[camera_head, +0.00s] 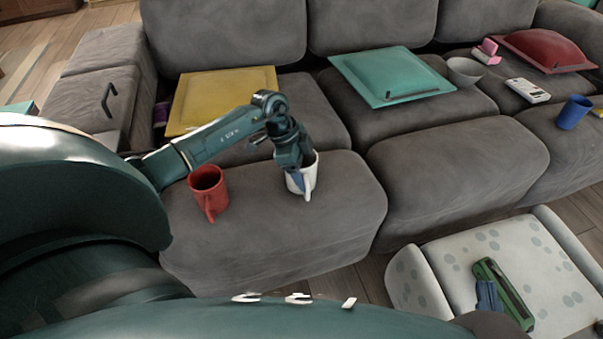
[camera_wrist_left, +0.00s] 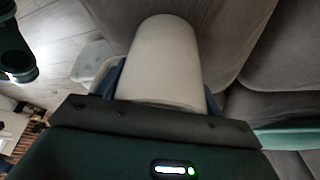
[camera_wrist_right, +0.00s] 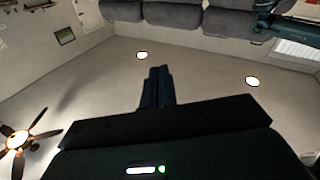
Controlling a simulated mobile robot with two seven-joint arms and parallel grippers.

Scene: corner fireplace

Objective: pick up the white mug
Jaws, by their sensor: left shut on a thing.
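The white mug (camera_head: 309,178) is upright at the front of the sofa's left seat. I cannot tell whether its base touches the cushion. My left gripper (camera_head: 297,180) reaches down from above and is shut on it. In the left wrist view the mug (camera_wrist_left: 165,60) fills the space between the blue fingers (camera_wrist_left: 163,88), one on each side. Its handle is hidden there. My right gripper (camera_head: 487,296) points upward at the lower right, empty, with its fingers together. They also show together in the right wrist view (camera_wrist_right: 157,88).
A red mug (camera_head: 208,188) stands close left of the white mug. Behind are a yellow cushion (camera_head: 222,92) and teal cushion (camera_head: 385,78). A grey bowl (camera_head: 465,72) and blue cup (camera_head: 573,112) are farther right.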

